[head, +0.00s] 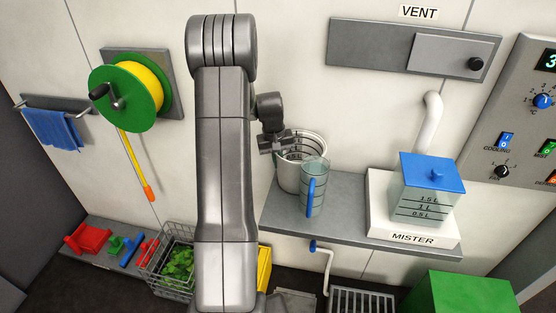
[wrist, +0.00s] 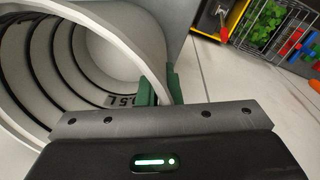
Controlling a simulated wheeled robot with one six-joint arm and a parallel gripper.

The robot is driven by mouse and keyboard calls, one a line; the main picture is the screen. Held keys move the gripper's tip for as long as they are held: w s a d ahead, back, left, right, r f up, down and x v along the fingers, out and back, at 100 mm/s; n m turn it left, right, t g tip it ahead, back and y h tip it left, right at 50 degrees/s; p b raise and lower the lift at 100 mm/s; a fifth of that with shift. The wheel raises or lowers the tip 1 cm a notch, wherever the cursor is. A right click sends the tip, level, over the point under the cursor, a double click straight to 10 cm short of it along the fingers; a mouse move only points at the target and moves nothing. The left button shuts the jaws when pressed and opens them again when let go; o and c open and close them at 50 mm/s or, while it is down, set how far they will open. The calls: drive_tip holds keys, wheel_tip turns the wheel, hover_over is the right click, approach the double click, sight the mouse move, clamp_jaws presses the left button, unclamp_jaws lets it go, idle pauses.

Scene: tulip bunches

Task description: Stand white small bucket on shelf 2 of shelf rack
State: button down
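The white bucket (head: 288,178) is at the left end of the grey wall shelf, upright in the head view, partly behind a clear jug. I cannot tell whether its base touches the shelf. My gripper (head: 277,143) is at its left rim. In the wrist view, the green fingertips of my gripper (wrist: 160,88) sit close on both sides of the bucket wall, with the white rim (wrist: 118,38) between them. Black measuring rings show inside the bucket, which looks empty. I cannot pick out a shelf rack in either view.
The clear jug (head: 314,186) with a blue handle stands close to the bucket on the grey shelf (head: 340,228). The mister (head: 412,238) fills the shelf's right end. A wire basket (head: 160,272) of greens and a green box (head: 458,295) are lower down.

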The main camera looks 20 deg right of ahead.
drive_tip(key=shift+f, duration=0.2)
drive_tip(key=c, duration=1.6)
unclamp_jaws()
